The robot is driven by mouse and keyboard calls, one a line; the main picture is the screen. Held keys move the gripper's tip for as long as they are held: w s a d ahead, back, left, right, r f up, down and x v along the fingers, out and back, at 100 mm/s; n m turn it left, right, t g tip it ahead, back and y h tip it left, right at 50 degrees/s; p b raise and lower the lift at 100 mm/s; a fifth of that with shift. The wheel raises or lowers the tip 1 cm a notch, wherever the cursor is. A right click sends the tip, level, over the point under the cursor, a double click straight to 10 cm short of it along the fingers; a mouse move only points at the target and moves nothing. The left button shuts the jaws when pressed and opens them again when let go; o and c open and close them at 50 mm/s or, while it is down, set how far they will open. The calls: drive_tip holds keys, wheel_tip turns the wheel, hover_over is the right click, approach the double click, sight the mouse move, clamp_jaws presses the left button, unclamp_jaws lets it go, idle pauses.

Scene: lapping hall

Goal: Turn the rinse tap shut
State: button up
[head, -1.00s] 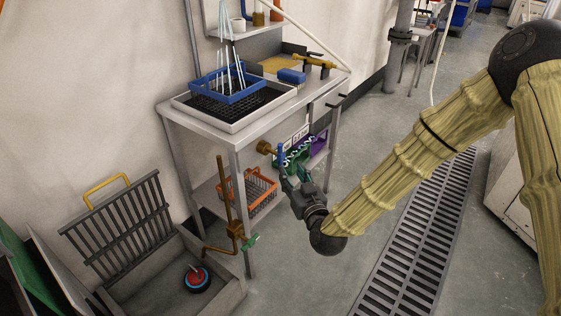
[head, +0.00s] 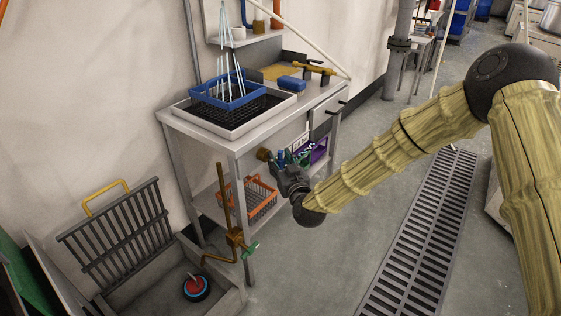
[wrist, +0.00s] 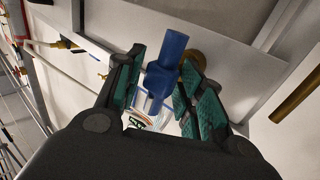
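A tap with a blue handle (head: 281,156) and a brass fitting (head: 263,154) is by the side of the steel bench. In the wrist view the blue handle (wrist: 167,62) lies between the fingers of my gripper (wrist: 160,82), with the brass fitting (wrist: 195,59) behind it. My gripper (head: 280,165) is open around the handle; I cannot tell whether a finger touches it. No label shows which is the rinse tap.
The steel bench (head: 238,143) holds a tray with a blue basket (head: 230,88). An orange basket (head: 249,200) and a purple crate (head: 319,147) are below. A floor trough (head: 150,293) is at the lower left. Open floor with a grate (head: 420,235) lies right.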

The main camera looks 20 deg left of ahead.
clamp_jaws()
